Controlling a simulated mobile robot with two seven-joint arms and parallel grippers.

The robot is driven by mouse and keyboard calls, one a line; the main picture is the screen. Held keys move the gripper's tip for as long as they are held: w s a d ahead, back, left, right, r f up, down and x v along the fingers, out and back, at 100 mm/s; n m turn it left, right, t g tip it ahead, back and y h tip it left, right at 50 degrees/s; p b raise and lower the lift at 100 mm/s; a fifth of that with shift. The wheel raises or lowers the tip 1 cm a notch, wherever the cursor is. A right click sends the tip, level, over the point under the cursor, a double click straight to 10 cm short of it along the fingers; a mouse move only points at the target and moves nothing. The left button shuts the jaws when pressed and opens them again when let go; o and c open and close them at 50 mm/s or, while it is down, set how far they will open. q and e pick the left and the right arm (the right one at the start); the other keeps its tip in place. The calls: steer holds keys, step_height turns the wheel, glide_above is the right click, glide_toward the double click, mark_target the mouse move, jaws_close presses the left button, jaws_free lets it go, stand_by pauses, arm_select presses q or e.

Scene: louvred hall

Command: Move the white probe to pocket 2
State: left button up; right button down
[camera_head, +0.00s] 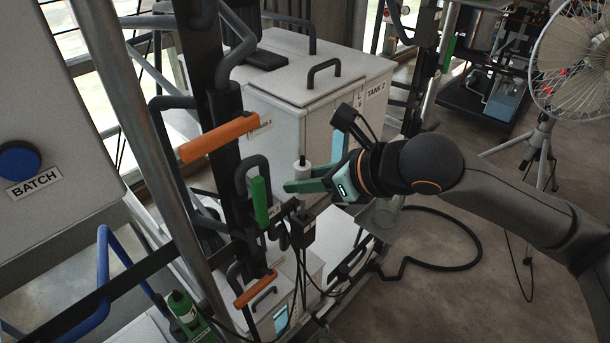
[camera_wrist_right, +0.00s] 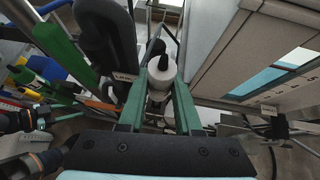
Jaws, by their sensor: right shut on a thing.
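The white probe (camera_head: 303,171) is a short white cylinder with a thin dark tip on top. In the right wrist view, the white probe (camera_wrist_right: 161,74) sits between the green fingers of my right gripper (camera_wrist_right: 160,88). A black box-like holder (camera_head: 302,229) hangs below the gripper with cables under it. I cannot read a number on it, so I cannot tell which pocket is pocket 2.
A green lever (camera_head: 260,202) stands close left of the gripper, with an orange lever (camera_head: 220,137) above. The grey tank (camera_head: 327,75) is behind. A green device (camera_head: 185,310) is at lower left. A black hose (camera_head: 460,267) lies on the floor; a fan (camera_head: 575,60) stands right.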

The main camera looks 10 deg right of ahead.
mark_target(305, 196)
steer(key=shift+f+b, duration=0.7)
steer(key=shift+f, duration=0.85)
steer(key=c, duration=0.5)
jaws_free()
steer(key=shift+r, duration=0.1)
steer(key=r+p, duration=0.1)
steer(key=p, duration=0.1)
steer(key=s+d+r+p, duration=0.1)
steer(key=r+p, duration=0.1)
steer(key=s+r+p, duration=0.1)
steer(key=r+p, duration=0.1)
steer(key=shift+d+r, duration=0.15)
steer(key=shift+d, duration=0.2)
steer(key=shift+s+d+r+p, duration=0.25)
steer(key=shift+r+p, duration=0.2)
steer(key=shift+p, duration=0.15)
steer(key=shift+f, duration=0.1)
